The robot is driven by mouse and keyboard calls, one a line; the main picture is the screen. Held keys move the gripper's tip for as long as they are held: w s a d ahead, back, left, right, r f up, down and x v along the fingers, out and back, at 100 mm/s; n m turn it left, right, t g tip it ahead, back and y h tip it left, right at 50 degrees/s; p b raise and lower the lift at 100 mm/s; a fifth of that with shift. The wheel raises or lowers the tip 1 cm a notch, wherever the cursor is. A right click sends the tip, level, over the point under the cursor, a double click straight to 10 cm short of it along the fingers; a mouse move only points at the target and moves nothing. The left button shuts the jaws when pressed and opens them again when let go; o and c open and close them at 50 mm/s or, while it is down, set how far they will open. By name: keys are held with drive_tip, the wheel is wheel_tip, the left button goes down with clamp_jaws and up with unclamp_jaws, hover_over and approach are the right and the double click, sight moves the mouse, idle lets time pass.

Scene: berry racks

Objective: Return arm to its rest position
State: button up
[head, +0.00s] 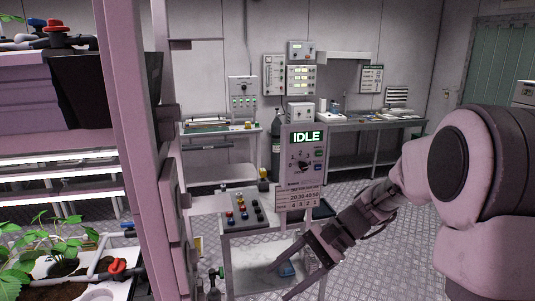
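My arm reaches in from the right side of the head view. My gripper (287,271) hangs at its end, pointing down and to the left. Its two fingers are spread apart, and I see nothing held between them. The gripper appears in front of the lower part of a small cart (262,241). How far it is from the cart I cannot tell.
A plant rack post (145,150) stands close on the left, with plants (55,248) on its shelf. The cart carries a control panel (303,165) reading IDLE. Benches (372,124) line the back wall. Patterned metal floor (385,255) is open at right.

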drive_tip(key=s+d+r+n+t+h, duration=0.4)
drive_tip(key=s+d+h, duration=0.1)
drive_tip(key=s, duration=0.3)
drive_tip(key=s+d+r+n+t+h, duration=0.3)
drive_tip(key=s+d+r+n+h, duration=0.1)
drive_tip(key=s, duration=0.4)
drive_tip(key=shift+d+r+n+t+h, duration=0.2)
drive_tip(key=shift+d+n+t+h, duration=0.2)
drive_tip(key=shift+d+n, duration=0.2)
idle(0.6)
